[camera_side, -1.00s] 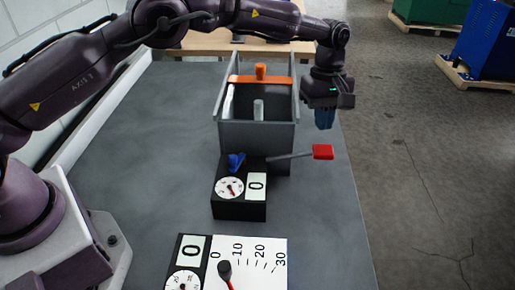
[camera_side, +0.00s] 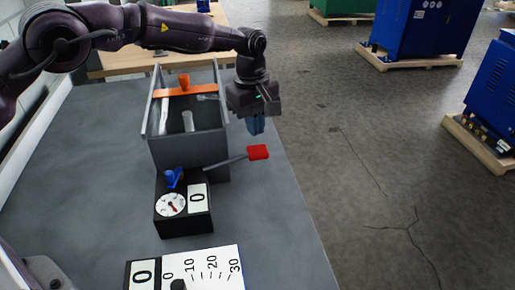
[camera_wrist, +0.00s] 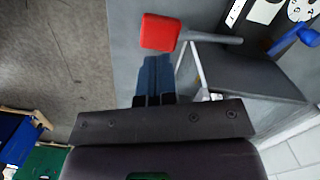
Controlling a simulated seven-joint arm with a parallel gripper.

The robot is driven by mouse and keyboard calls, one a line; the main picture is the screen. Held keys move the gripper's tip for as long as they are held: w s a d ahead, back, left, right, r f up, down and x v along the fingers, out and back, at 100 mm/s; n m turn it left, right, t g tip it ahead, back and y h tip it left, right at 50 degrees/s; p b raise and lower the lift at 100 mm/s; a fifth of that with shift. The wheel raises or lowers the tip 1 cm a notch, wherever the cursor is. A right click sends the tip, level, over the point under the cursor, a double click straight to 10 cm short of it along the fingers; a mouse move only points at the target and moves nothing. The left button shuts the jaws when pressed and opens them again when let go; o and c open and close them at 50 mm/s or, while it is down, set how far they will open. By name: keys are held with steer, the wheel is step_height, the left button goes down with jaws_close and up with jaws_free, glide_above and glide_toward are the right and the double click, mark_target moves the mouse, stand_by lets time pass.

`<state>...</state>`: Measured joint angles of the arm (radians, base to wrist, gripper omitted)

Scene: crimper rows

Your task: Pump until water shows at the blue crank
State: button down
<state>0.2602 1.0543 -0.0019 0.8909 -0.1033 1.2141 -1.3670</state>
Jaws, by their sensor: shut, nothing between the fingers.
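The red paddle (camera_side: 258,152) sits at the end of a grey lever (camera_side: 225,163) that reaches right from the black box (camera_side: 184,222). The blue crank (camera_side: 173,179) stands on top of that box, beside a round dial and a counter reading 0. My gripper (camera_side: 256,131) points down with its blue fingers shut and empty, just behind the paddle and close to it. In the wrist view the red paddle (camera_wrist: 160,33) lies just beyond the fingertips (camera_wrist: 155,60); I cannot tell whether they touch. The blue crank also shows at that view's right edge (camera_wrist: 306,37).
A grey open tank (camera_side: 188,152) with an orange crossbar (camera_side: 184,90) and a pale upright cylinder stands behind the box. A scale panel (camera_side: 210,272) marked 0 to 30 lies in front. The table's right edge is near the paddle. Blue machines (camera_side: 402,35) stand on the floor beyond.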

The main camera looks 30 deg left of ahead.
steer(key=shift+s+d+f, duration=0.1)
steer(key=shift+d+f, duration=0.05)
steer(key=shift+f, duration=1.5)
steer(key=shift+f, duration=0.45)
step_height(320, 180, down, 4)
steer(key=shift+r, duration=0.2)
steer(key=shift+s, duration=0.1)
steer(key=shift+a+f, duration=0.1)
steer(key=shift+a, duration=0.15)
steer(key=w+a+r, duration=0.1)
steer(key=a, duration=0.1)
step_height(320, 180, up, 8)
glide_above(253, 146)
steer(key=shift+w+a+f, duration=0.15)
steer(key=shift+w+a, duration=0.1)
steer(key=shift+w, duration=0.05)
